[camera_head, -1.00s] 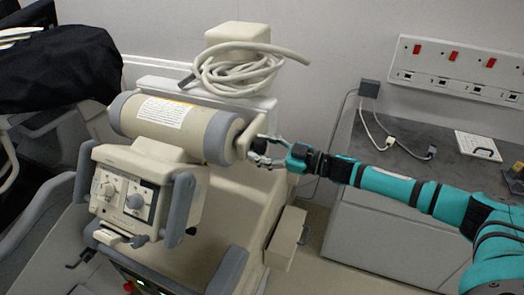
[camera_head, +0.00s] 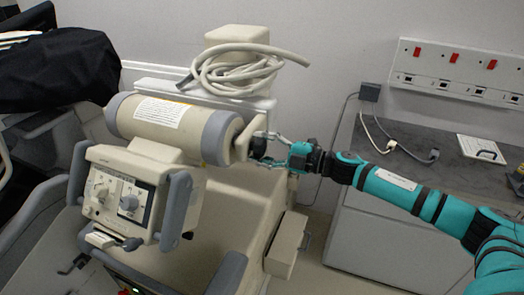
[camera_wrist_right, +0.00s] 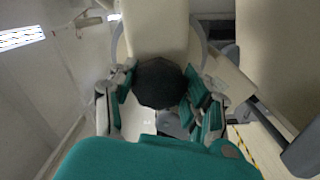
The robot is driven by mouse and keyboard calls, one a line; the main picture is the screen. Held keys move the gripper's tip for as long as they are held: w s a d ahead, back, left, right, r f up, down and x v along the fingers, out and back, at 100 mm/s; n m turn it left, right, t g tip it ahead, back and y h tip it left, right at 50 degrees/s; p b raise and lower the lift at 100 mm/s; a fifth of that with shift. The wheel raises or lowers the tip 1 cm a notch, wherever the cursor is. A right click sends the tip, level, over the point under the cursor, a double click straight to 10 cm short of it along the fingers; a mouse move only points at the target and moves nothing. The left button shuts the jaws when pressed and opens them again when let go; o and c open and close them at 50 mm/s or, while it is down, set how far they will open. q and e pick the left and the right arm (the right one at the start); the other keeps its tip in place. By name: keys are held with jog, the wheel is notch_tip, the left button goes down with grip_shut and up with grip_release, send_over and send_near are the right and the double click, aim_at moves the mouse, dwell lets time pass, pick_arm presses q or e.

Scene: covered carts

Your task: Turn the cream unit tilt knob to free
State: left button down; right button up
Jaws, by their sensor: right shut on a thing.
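The cream unit (camera_head: 165,122) has a cylindrical head with grey end bands and a control box below it. The dark tilt knob (camera_head: 258,146) sits at the right end of the head, partly hidden by my gripper. In the right wrist view the knob (camera_wrist_right: 160,83) is a black faceted disc between the two fingers. My right gripper (camera_head: 264,152) comes from the right and is shut on the knob, with a finger on either side (camera_wrist_right: 158,95). No marking for the knob's setting can be read. My left gripper is out of view.
A control box (camera_head: 125,197) with dials and grey handles hangs under the head. A coiled cable (camera_head: 240,75) lies on top behind it. A grey counter (camera_head: 440,165) with cables stands at right. A black cover (camera_head: 60,70) drapes the cart at left.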

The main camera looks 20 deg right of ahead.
jog(key=shift+n, duration=0.6)
jog(key=o, duration=1.2)
jog(key=shift+s+d+f, duration=0.1)
jog(key=shift+s+d, duration=0.3)
jog(key=shift+d, duration=0.05)
jog(key=shift+v, duration=5.35)
